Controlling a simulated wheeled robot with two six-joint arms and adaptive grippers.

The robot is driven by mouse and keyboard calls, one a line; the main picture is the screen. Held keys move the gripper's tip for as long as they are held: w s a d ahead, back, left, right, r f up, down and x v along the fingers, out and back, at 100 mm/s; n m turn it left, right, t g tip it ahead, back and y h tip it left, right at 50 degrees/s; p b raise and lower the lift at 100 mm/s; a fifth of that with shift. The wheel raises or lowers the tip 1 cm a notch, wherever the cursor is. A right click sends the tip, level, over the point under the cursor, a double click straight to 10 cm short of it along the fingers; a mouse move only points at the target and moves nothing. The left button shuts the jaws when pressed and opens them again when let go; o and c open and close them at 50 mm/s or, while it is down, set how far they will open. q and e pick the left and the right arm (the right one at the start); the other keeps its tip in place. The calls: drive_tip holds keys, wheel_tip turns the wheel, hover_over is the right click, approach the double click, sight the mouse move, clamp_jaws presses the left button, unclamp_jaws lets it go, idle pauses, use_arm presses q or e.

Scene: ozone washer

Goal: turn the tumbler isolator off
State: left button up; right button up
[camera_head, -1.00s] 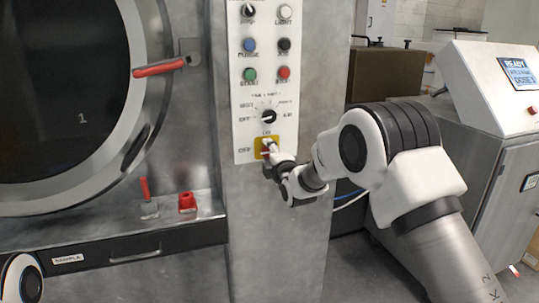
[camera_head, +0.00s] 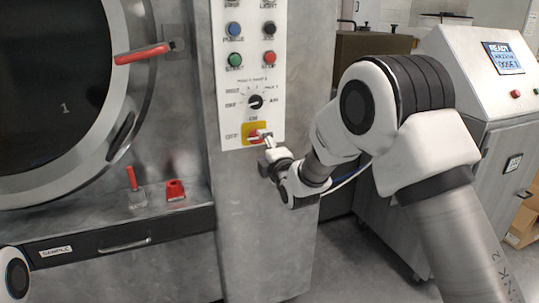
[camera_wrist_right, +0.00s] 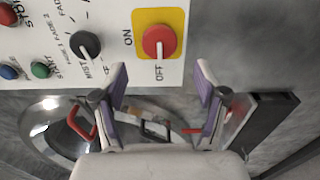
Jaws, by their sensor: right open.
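The tumbler isolator is a red round knob (camera_wrist_right: 159,42) on a yellow plate (camera_wrist_right: 181,17), in the upper middle of the right wrist view. Its white mark points down there, toward the OFF label (camera_wrist_right: 159,71); the ON label (camera_wrist_right: 127,37) is to the left. In the head view the yellow plate (camera_head: 247,129) is low on the white control panel, with the knob partly covered by my right gripper (camera_head: 264,136). My right gripper is open and empty; in the wrist view its two fingers (camera_wrist_right: 162,80) are spread below the knob, apart from it. My left gripper is out of view.
A black selector (camera_head: 256,102) sits just above the isolator, with coloured buttons higher up. A grey cabinet with a screen (camera_head: 503,58) stands at right.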

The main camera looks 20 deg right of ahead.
drive_tip(key=s, duration=0.5)
drive_tip(key=shift+s+d, duration=0.1)
drive_tip(key=shift+s, duration=0.15)
drive_tip(key=s+f+m+g+p, duration=0.1)
drive_tip(key=s+f+g, duration=0.3)
drive_tip(key=f, duration=0.7)
drive_tip(key=s+d+f+m+g+p, duration=0.1)
drive_tip(key=s+f+g, duration=0.1)
drive_tip(key=s+f, duration=0.65)
drive_tip(key=s+f+m+g, duration=0.1)
drive_tip(key=s+f+g, duration=0.2)
drive_tip(key=f, duration=1)
drive_tip(key=s+f+m+g, duration=0.4)
drive_tip(key=s+m, duration=0.4)
drive_tip(key=s, duration=0.6)
drive_tip(key=s+f+m+g+p, duration=0.1)
drive_tip(key=s+f+m+g, duration=0.3)
drive_tip(key=s+m, duration=0.4)
drive_tip(key=s+g, duration=0.1)
drive_tip(key=s, duration=0.5)
drive_tip(key=shift+d+f+h, duration=0.2)
drive_tip(key=shift+d+h, duration=0.1)
